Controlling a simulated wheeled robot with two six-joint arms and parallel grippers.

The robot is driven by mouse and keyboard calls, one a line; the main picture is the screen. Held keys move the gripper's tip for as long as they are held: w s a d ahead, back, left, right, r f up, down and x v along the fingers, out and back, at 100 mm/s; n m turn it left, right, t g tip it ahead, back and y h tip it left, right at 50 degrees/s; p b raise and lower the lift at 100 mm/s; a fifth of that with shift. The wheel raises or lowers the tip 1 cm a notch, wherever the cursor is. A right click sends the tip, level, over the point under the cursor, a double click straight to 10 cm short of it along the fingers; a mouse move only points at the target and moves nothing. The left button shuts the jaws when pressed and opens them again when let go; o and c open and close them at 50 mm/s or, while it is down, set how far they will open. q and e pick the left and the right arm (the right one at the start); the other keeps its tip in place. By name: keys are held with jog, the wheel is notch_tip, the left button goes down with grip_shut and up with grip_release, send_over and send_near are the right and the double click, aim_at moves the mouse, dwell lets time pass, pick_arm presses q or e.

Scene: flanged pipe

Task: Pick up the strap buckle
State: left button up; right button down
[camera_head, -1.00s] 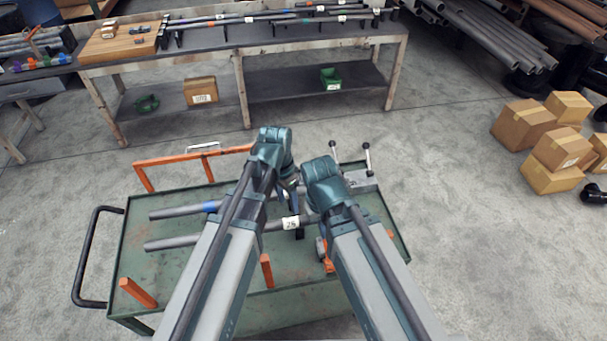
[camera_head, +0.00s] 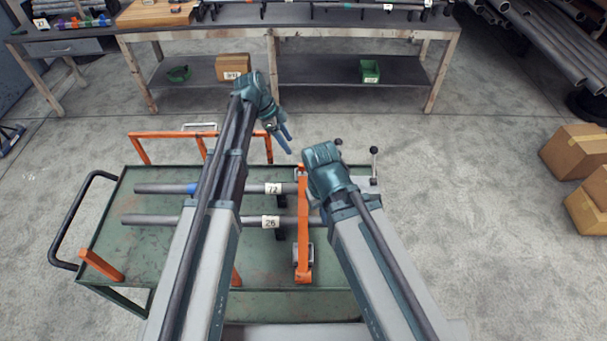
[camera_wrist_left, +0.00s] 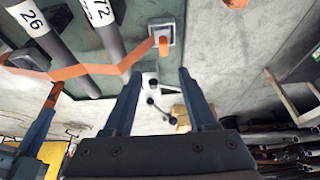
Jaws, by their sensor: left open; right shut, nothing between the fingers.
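An orange strap (camera_head: 303,215) crosses the two grey pipes (camera_head: 157,220) on the cart. A grey metal piece, apparently the strap buckle (camera_head: 304,253), sits at the strap's near end on the cart top. My left gripper (camera_head: 287,142) is open and empty, above and beyond the pipes, away from the buckle. Its two fingers show apart in the left wrist view (camera_wrist_left: 160,88), with the strap (camera_wrist_left: 75,72) above left. My right gripper's fingers are hidden behind its wrist in the head view. Blue fingers at the left wrist view's lower left (camera_wrist_left: 36,130) look like that gripper, close to the strap.
The green cart (camera_head: 105,235) has orange posts (camera_head: 101,265) and a black handle (camera_head: 68,225). Black-knobbed levers (camera_head: 374,158) stand at its far right. A workbench (camera_head: 330,22) is behind, and cardboard boxes (camera_head: 575,150) are at right. Open floor lies between.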

pick_arm(q)
jog(key=b, duration=0.8)
send_near(302, 165)
jog(key=x, duration=0.5)
jog(key=shift+s+d, duration=0.1)
jog(key=shift+s, duration=0.15)
jog(key=shift+d+f, duration=0.15)
pick_arm(e)
notch_tip(302, 165, down, 8)
jog(key=shift+f, duration=0.1)
pick_arm(q)
jog(key=b+x, duration=0.5)
jog(key=shift+w+f, duration=0.2)
jog(key=shift+w, duration=0.15)
pick_arm(e)
notch_tip(302, 165, down, 5)
jog(key=shift+r, duration=0.1)
pick_arm(q)
jog(key=shift+r, duration=0.1)
pick_arm(e)
jog(key=shift+r, duration=0.1)
pick_arm(q)
grip_shut()
